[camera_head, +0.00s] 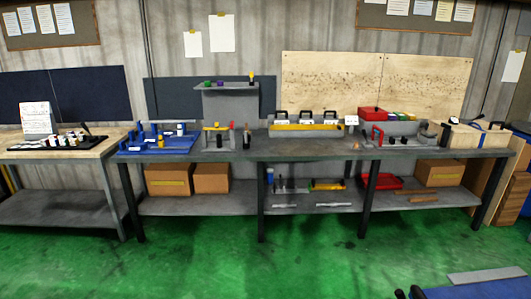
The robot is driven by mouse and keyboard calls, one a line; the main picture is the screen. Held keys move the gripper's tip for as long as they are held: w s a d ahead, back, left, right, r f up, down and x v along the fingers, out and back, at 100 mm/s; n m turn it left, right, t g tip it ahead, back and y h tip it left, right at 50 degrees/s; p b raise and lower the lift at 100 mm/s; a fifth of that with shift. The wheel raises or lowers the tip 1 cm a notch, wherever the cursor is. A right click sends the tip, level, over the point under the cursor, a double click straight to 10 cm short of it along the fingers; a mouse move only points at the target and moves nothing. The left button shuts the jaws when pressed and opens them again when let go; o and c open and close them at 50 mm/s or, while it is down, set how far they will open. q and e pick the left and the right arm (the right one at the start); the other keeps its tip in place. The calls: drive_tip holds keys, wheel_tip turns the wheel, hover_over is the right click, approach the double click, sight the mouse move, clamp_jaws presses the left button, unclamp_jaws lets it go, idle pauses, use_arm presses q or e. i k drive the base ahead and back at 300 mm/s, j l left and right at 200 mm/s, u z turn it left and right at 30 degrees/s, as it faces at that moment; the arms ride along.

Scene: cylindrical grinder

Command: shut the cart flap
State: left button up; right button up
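Neither of my grippers is in view. No cart flap can be made out for certain. At the bottom right corner, a blue flat-topped object (478,291) is cut off by the picture edge, with small dark parts at its left end. A narrow grey strip (487,275) shows just above it. I cannot tell whether these belong to the cart or its flap.
A long grey workbench (300,153) with tools stands along the wall. Its lower shelf (220,205) holds cardboard boxes (211,178). A wood-topped table (62,152) stands at left. The green floor (250,270) in front is clear apart from the bottom right corner.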

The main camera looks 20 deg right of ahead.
sight(459, 278)
drive_tip(key=i+z, duration=0.3)
drive_tip(key=i, duration=0.2)
drive_tip(key=i+z, duration=0.25)
drive_tip(key=i, duration=0.25)
drive_tip(key=i+j+z, duration=0.3)
drive_tip(key=i, duration=0.2)
drive_tip(key=i+l+z, duration=0.1)
drive_tip(key=i+z, duration=0.2)
drive_tip(key=z, duration=0.15)
drive_tip(key=i+z, duration=0.3)
drive_tip(key=z, duration=0.15)
drive_tip(key=i+j+z, duration=0.15)
drive_tip(key=i+z, duration=0.15)
drive_tip(key=z, duration=0.15)
drive_tip(key=i+j+z, duration=0.2)
drive_tip(key=z, duration=0.25)
drive_tip(key=i+j+z, duration=0.4)
drive_tip(key=k+l, duration=0.05)
